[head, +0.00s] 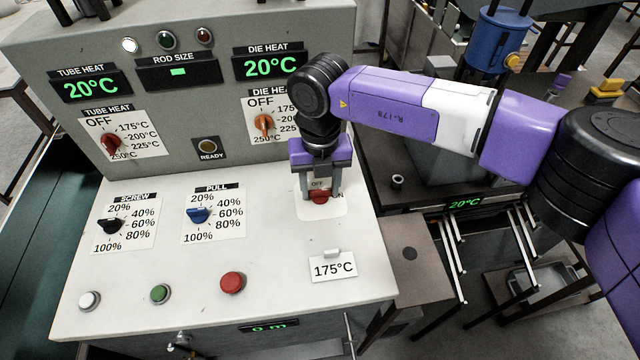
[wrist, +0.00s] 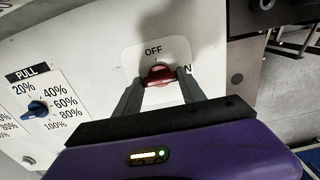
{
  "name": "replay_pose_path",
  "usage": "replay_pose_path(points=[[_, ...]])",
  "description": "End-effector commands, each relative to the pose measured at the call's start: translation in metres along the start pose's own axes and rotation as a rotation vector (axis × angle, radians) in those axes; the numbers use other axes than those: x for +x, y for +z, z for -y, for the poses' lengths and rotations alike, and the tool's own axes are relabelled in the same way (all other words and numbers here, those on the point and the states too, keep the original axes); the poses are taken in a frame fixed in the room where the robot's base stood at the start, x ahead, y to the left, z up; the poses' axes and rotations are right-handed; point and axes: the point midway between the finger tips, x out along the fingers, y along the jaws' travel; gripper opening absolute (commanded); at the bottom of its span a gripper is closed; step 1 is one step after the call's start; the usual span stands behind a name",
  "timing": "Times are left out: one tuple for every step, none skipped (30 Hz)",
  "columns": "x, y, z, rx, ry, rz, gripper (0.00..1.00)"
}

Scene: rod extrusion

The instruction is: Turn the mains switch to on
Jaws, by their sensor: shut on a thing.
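The mains switch is a red knob (head: 319,197) on a pale plate at the right of the white sloping panel. It also shows in the wrist view (wrist: 159,75), with "OFF" printed above it and a partly covered label ending in "N" at its right. The red knob lies roughly crosswise, its right end towards that label. My gripper (head: 320,193) reaches down over the switch; in the wrist view its two dark fingers (wrist: 160,88) stand at either side of the knob, shut on it.
The blue pull knob (head: 198,215) and black screw knob (head: 110,226) are to the left. Red (head: 232,282), green (head: 160,293) and white (head: 89,300) buttons line the front. The upright panel (head: 215,110) rises behind.

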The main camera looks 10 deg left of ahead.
Motion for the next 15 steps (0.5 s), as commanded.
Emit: replay_pose_path(points=[[-0.0015, 0.0010, 0.0000, 0.004, 0.001, 0.003, 0.07], [-0.0015, 0.0010, 0.0000, 0.004, 0.001, 0.003, 0.07], [-0.0015, 0.0011, 0.0000, 0.005, 0.001, 0.003, 0.07], [-0.0015, 0.0011, 0.0000, 0.005, 0.001, 0.003, 0.07], [-0.0015, 0.0011, 0.0000, 0.005, 0.001, 0.003, 0.07], [-0.0015, 0.0011, 0.0000, 0.005, 0.001, 0.003, 0.07], [-0.0015, 0.0011, 0.0000, 0.005, 0.001, 0.003, 0.07], [-0.0015, 0.0011, 0.0000, 0.005, 0.001, 0.003, 0.07], [-0.0015, 0.0011, 0.0000, 0.005, 0.001, 0.003, 0.07], [-0.0016, 0.0012, 0.0000, 0.005, 0.001, 0.003, 0.49], [-0.0016, 0.0012, 0.0001, 0.005, 0.001, 0.003, 0.55], [-0.0015, 0.0011, 0.0000, 0.004, 0.001, 0.003, 0.63], [-0.0014, 0.0010, 0.0000, 0.004, 0.001, 0.003, 0.69], [-0.0012, 0.0009, 0.0000, 0.004, 0.001, 0.002, 0.69], [-0.0011, 0.0009, 0.0001, 0.004, 0.001, 0.002, 0.69]])
